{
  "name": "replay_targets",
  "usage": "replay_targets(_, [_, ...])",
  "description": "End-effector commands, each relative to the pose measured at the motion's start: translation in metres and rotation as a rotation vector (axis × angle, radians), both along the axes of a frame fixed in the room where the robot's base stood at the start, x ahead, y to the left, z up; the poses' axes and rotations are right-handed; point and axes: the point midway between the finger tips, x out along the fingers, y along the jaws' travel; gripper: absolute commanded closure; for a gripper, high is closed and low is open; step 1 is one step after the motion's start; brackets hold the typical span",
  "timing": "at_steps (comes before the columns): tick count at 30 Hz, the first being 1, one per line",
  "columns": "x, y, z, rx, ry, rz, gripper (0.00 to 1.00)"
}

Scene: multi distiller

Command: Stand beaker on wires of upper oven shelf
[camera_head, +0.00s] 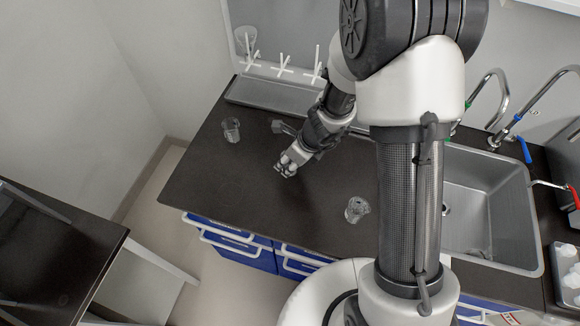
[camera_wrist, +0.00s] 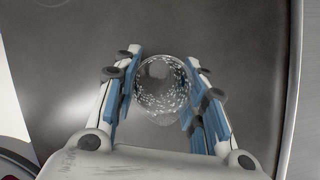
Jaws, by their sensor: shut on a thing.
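My gripper (camera_head: 285,170) is above the dark bench top in the head view. In the wrist view its blue-padded fingers (camera_wrist: 163,84) are shut on a clear glass beaker (camera_wrist: 162,100), one finger on each side, and I look down onto its round shape. In the head view the held beaker cannot be made out at the fingers. No oven or wire shelf can be recognised in either view.
A clear glass vessel (camera_head: 231,130) stands on the bench top (camera_head: 225,175) at left, another (camera_head: 357,210) near the front edge. A white peg rack (camera_head: 283,70) is behind. A steel sink (camera_head: 490,205) with taps is right. A dark table (camera_head: 50,260) is lower left.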

Motion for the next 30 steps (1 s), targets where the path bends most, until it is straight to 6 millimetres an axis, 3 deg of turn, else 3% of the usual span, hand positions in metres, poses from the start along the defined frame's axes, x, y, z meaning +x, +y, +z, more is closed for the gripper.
replay_targets(1, [-0.0001,-0.0001,-0.0131,-0.001,0.001,-0.001,0.85])
replay_targets(3, [0.0002,0.0000,-0.0170,0.000,0.000,0.000,0.85])
replay_targets(14, [0.0003,0.0000,-0.0185,0.001,-0.001,0.001,0.85])
replay_targets(15, [0.0002,0.0000,-0.0183,0.000,0.000,0.001,0.60])
replay_targets(24, [0.0001,0.0001,-0.0175,0.000,0.000,0.000,0.41])
replay_targets(30, [0.0001,0.0001,-0.0175,0.000,0.000,0.000,0.41])
